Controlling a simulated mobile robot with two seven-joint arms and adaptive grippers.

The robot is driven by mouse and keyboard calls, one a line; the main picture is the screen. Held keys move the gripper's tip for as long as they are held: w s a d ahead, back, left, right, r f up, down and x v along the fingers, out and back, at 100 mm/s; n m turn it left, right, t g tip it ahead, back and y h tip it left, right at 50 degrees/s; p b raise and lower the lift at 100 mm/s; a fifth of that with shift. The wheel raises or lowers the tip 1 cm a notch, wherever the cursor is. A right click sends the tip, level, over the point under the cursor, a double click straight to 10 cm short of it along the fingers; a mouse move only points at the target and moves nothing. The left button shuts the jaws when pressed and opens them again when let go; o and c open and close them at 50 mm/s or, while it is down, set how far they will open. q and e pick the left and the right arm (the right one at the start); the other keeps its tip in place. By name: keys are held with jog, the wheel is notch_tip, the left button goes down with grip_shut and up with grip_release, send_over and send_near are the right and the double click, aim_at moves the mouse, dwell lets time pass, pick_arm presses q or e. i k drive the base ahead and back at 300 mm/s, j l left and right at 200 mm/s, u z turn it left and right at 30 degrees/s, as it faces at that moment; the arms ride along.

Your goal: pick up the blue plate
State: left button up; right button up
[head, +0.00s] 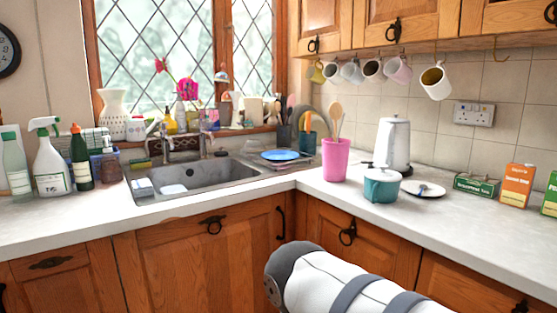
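The blue plate (280,155) lies flat on the drainer area to the right of the sink, near the corner of the worktop. Its whole top shows. Neither of my grippers is in view, so where they are relative to the plate cannot be seen. Only a white and grey link of one of my arms shows at the bottom, to the right of the middle, in front of the cupboards.
The steel sink (192,180) and tap (180,145) are left of the plate. A pink utensil pot (335,160), a teal pot (381,188) and a white kettle (392,143) stand to its right. Mugs hang above. Bottles (50,165) stand at left.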

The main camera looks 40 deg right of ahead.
aim_at(276, 155)
jog(key=i+j+z, duration=0.1)
jog(key=z, duration=0.3)
jog(key=i+j+z, duration=0.2)
jog(key=i+z, duration=0.2)
jog(key=i+j+z, duration=0.1)
jog(key=j+z, duration=0.15)
jog(key=z, duration=0.15)
